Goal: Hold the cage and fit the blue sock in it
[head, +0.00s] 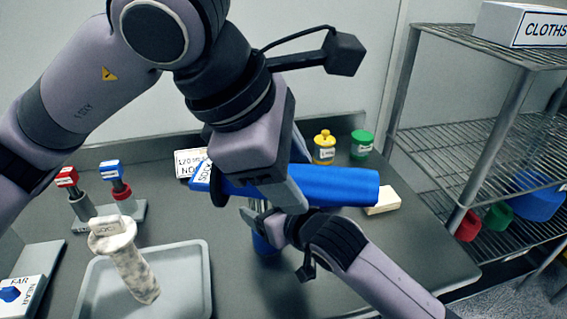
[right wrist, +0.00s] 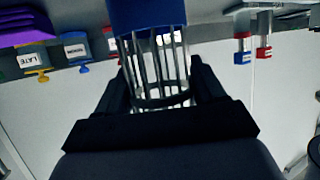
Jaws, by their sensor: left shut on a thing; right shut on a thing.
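A blue sock (head: 340,186), a long smooth blue tube with a label at its left end, lies level in the air in the head view. My left gripper (head: 288,190) is shut on it near its middle, from above. The cage (right wrist: 157,75), a ring of metal bars, shows in the right wrist view between the fingers of my right gripper (right wrist: 155,98), which is shut on it. A blue part adjoins the bars at the top of that view. In the head view my right gripper (head: 268,217) is below the sock, and the cage is mostly hidden there.
A mottled pale sock (head: 128,262) stands tilted in a grey tray (head: 200,252). A stand with red-topped and blue-topped tools (head: 118,185) is behind it. Yellow (head: 324,150) and green jars (head: 361,146) stand at the back; a cream block (head: 383,202) lies right. Wire shelves (head: 480,110) flank the table.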

